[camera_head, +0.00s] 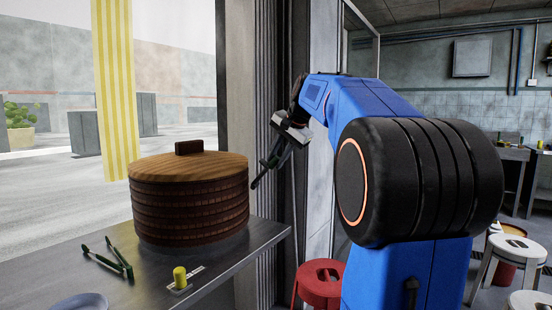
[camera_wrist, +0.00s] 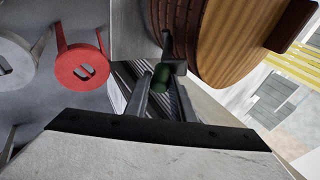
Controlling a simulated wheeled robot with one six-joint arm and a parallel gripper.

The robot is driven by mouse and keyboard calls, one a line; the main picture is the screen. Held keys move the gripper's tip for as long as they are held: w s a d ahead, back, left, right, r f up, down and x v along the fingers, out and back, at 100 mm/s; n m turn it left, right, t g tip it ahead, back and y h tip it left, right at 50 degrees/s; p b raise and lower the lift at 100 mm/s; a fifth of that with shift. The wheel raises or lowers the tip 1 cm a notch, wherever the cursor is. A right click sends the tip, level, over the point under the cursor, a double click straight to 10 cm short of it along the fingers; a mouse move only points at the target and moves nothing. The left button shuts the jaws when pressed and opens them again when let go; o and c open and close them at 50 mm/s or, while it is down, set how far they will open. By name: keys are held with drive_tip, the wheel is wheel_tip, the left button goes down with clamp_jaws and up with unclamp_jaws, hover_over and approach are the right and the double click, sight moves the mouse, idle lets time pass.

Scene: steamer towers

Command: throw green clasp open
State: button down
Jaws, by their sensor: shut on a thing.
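The green clasp (camera_wrist: 161,77) shows in the wrist view as a dark green, rounded grip beside a dark bracket, close to the side of the steamer stack. My gripper (camera_wrist: 162,92) is shut on this grip, with one finger on each side of it. In the head view my gripper (camera_head: 267,168) points down and left, to the right of the steamer stack (camera_head: 190,208) and apart from it in the picture. The clasp is too small and dark to make out clearly there. Its exact angle cannot be told.
The brown steamer with its wooden lid (camera_head: 188,165) stands on a dark counter (camera_head: 225,267). Green tongs (camera_head: 115,258), a yellow knob (camera_head: 180,277) and a bluish plate (camera_head: 80,302) are nearby. A red stool (camera_head: 320,285) stands right of the counter; it also shows in the wrist view (camera_wrist: 82,68).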

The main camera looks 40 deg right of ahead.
drive_tip(key=shift+s+d+f, duration=0.15)
drive_tip(key=shift+f, duration=0.2)
drive_tip(key=c, duration=1.6)
unclamp_jaws()
drive_tip(key=shift+o, duration=0.2)
drive_tip(key=shift+r, duration=0.15)
drive_tip(key=shift+s+r, duration=0.2)
drive_tip(key=shift+r, duration=0.2)
drive_tip(key=v, duration=1.6)
drive_tip(key=shift+r, duration=0.25)
